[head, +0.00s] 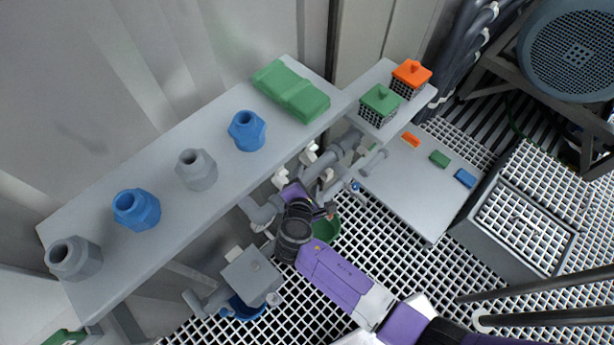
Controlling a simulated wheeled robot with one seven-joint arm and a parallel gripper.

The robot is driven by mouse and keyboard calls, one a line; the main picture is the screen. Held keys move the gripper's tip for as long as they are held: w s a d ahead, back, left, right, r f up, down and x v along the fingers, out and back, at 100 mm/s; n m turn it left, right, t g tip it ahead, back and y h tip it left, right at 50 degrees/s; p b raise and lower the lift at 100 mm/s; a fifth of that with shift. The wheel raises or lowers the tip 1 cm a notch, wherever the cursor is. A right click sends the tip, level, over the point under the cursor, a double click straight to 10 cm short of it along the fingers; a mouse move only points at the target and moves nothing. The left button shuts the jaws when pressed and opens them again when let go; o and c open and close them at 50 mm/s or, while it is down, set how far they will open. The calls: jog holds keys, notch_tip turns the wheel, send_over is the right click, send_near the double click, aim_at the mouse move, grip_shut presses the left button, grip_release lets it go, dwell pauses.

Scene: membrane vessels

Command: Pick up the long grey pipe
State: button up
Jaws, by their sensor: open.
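My arm reaches in from the lower right. My gripper (297,166) is at the front edge of the long grey shelf, with its pale fingers apart and nothing visible between them. Grey piping shows on both sides of it: a thick grey pipe piece (340,150) to the right and a grey elbow (262,212) to the left. A short, thin grey pipe piece (374,162) lies further right, by the low panel. My wrist and arm hide the middle of this piping, so I cannot tell which piece is the long grey pipe or whether the pieces join.
The shelf (110,200) carries blue and grey hex fittings (136,208) and a green block (290,88). Green (380,103) and orange (411,77) caged blocks stand beyond it. A grey box (250,275) is lower left. A bin (520,215) and grated floor lie right.

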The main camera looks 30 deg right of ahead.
aim_at(308, 175)
jog(key=shift+x, duration=1.1)
grip_shut()
jog(key=shift+r, duration=0.1)
notch_tip(308, 175, up, 10)
jog(key=p, duration=0.2)
jog(key=shift+p, duration=0.35)
jog(key=shift+s, duration=0.1)
